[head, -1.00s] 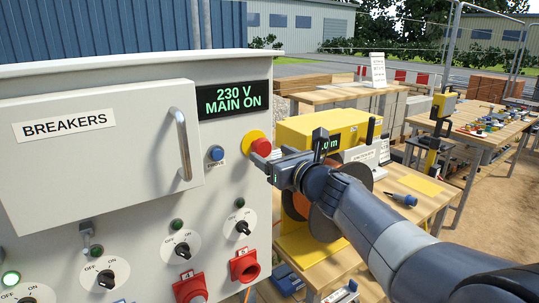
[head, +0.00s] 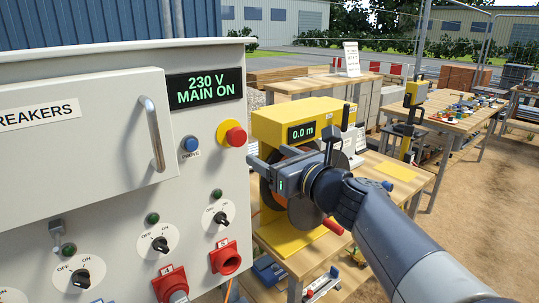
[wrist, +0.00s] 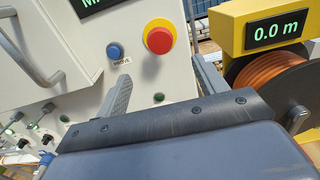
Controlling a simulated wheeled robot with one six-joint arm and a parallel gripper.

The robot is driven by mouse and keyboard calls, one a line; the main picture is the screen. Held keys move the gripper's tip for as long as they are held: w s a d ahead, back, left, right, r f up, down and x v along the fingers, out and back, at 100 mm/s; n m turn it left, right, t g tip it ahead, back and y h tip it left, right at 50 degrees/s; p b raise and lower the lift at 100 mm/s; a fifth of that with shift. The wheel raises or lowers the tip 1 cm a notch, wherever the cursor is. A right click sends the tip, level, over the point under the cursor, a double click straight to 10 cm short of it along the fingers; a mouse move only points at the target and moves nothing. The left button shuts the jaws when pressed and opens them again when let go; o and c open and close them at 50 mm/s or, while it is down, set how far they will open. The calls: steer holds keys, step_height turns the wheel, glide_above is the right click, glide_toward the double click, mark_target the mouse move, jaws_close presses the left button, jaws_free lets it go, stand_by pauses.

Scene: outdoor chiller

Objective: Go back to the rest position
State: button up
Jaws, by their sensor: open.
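My gripper (head: 262,166) is open and empty, to the right of the grey electrical panel (head: 95,178) and in front of the yellow cable-reel machine (head: 292,112). In the wrist view my gripper's two fingers (wrist: 163,92) stand apart with nothing between them. The red mushroom button (head: 236,136) on its yellow collar lies left of and above the gripper, with a gap between them. It also shows between the fingertips, farther off, in the wrist view (wrist: 159,40). The panel display (head: 204,89) reads "230 V MAIN ON".
A blue PROVE button (head: 190,144), dark rotary switches (head: 160,243) and red sockets (head: 225,258) are on the panel. A door handle (head: 153,133) sticks out from it. The reel display (head: 301,132) reads 0.0 m. Wooden benches (head: 445,126) stand behind; open sandy ground lies at right.

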mark_target(239, 139)
steer(key=p+x, duration=0.2)
steer(key=x, duration=0.9)
steer(key=shift+w+a+r, duration=0.1)
steer(key=shift+w+a, duration=0.05)
steer(key=shift+a, duration=0.05)
steer(key=shift+w+a, duration=0.1)
steer(key=shift+w, duration=0.15)
